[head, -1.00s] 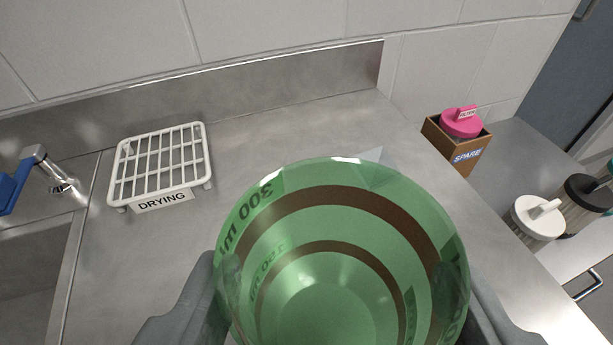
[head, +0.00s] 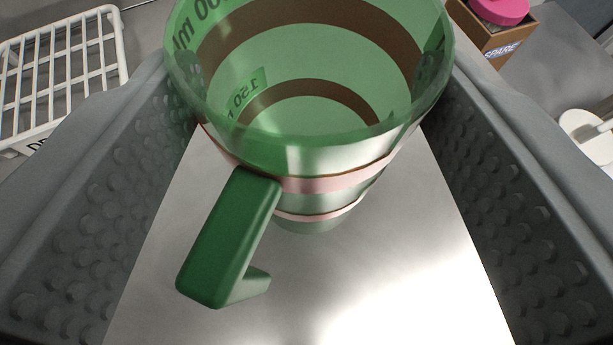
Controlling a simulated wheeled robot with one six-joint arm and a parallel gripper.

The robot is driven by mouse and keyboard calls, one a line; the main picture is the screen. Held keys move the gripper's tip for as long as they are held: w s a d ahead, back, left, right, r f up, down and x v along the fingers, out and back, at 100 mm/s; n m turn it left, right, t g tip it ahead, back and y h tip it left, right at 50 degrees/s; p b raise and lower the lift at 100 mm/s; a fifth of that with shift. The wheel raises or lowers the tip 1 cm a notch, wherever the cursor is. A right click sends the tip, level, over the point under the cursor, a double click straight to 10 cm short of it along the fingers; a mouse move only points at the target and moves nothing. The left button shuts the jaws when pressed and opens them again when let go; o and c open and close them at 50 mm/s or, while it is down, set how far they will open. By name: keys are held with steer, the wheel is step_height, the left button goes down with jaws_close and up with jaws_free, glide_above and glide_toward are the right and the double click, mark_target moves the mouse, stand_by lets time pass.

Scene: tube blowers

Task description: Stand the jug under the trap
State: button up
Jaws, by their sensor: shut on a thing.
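The jug (head: 330,160) is a green see-through vessel with brown and pink bands, volume marks and a solid green handle (head: 230,235). It shows at the upper middle of the head view, mouth tilted toward the camera. My gripper (head: 312,110) is shut on it, with one grey studded finger on each side of its body. The handle points toward me, down and left in the picture. A bright metal surface lies below the jug. I cannot tell whether its base touches that surface. I do not see the trap in this view.
A white wire drying rack (head: 60,75) stands left, partly behind my left finger. At the upper right are a brown box (head: 495,35) labelled SPARE with a pink lid (head: 500,10) in it, and a white lid (head: 585,135).

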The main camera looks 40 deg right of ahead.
mark_target(307, 195)
steer(key=shift+f, duration=1.75)
steer(key=shift+f, duration=0.1)
steer(key=o, duration=1.3)
steer(key=shift+o, duration=0.2)
